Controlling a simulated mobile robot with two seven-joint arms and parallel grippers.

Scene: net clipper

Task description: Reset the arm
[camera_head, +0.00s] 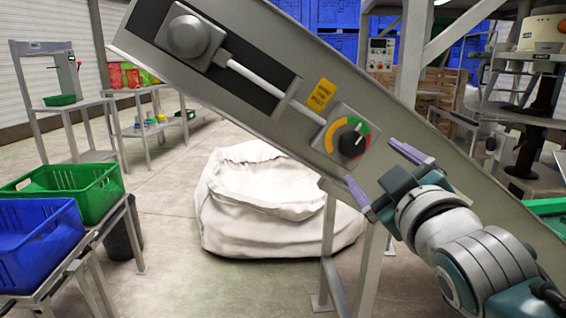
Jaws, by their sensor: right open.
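My right gripper (386,174) reaches in from the lower right. Its two purple fingers are spread apart with nothing between them. It is in front of the slanted grey machine panel (440,160), close to the dial (351,142) with its orange, green and red scale. I cannot tell if the fingers touch the panel. A grey round knob on a sliding lever (188,36) sits at the panel's upper left. My left gripper does not show.
A white sack (262,205) stands on the floor behind the panel. A blue crate (38,245) and a green crate (75,190) sit on a rack at left. Tables (62,104) stand further back. The floor between the rack and sack is clear.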

